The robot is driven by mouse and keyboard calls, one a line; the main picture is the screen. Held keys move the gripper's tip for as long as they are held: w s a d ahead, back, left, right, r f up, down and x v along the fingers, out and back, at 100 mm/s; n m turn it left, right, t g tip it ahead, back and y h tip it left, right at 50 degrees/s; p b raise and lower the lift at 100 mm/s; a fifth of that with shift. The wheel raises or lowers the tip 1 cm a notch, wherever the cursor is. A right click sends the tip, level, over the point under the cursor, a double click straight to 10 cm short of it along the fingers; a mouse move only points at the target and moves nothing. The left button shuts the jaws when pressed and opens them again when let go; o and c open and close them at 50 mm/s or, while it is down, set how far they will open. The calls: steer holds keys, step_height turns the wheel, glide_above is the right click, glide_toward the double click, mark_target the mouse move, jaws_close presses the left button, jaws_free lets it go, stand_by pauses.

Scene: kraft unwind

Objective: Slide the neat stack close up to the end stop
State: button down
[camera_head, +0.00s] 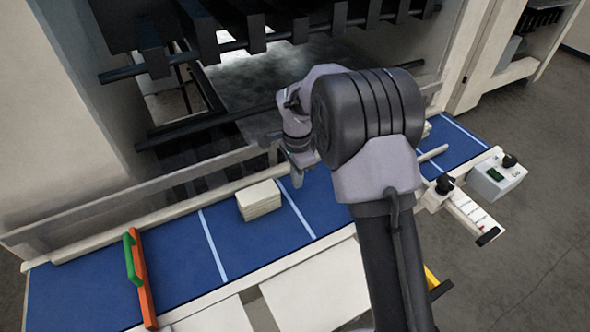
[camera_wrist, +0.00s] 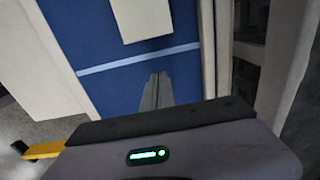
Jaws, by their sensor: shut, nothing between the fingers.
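The neat stack (camera_head: 259,199) is a cream block of flat sheets on the blue belt, between two white cross lines. Its near end also shows at the top of the wrist view (camera_wrist: 142,18). An orange bar with a green handle (camera_head: 143,280), which looks like the end stop, lies across the belt at the far left, well apart from the stack. My gripper (camera_head: 297,182) is to the right of the stack, apart from it. In the wrist view its fingers (camera_wrist: 157,76) are together and empty, below the white line, pointing toward the stack.
The blue belt (camera_head: 180,250) is clear between stack and orange bar. A pale rail (camera_head: 150,207) runs along its back edge below the machine. A pale rod (camera_head: 433,153) and control boxes (camera_head: 494,176) are at the right. White panels (camera_head: 318,285) lie in front.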

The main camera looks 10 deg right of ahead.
mark_target(192, 237)
steer(key=f, duration=0.2)
steer(key=a+f, duration=0.1)
steer(key=shift+s, duration=0.3)
steer(key=shift+s+a, duration=0.25)
steer(key=shift+a, duration=0.35)
steer(key=shift+s+a, duration=0.25)
steer(key=shift+a, duration=0.35)
steer(key=shift+s+a+r, duration=0.1)
steer(key=shift+a, duration=0.3)
steer(key=shift+a+b, duration=0.1)
steer(key=shift+b, duration=0.2)
steer(key=s+a+b, duration=0.1)
steer(key=s+a, duration=0.2)
steer(key=a, duration=0.5)
steer(key=s+a+b, duration=0.1)
steer(key=s+a, duration=0.2)
steer(key=a, duration=0.5)
steer(key=s+a+b, duration=0.1)
steer(key=s+a, duration=0.3)
steer(key=a, duration=0.4)
steer(key=shift+s+a, duration=0.1)
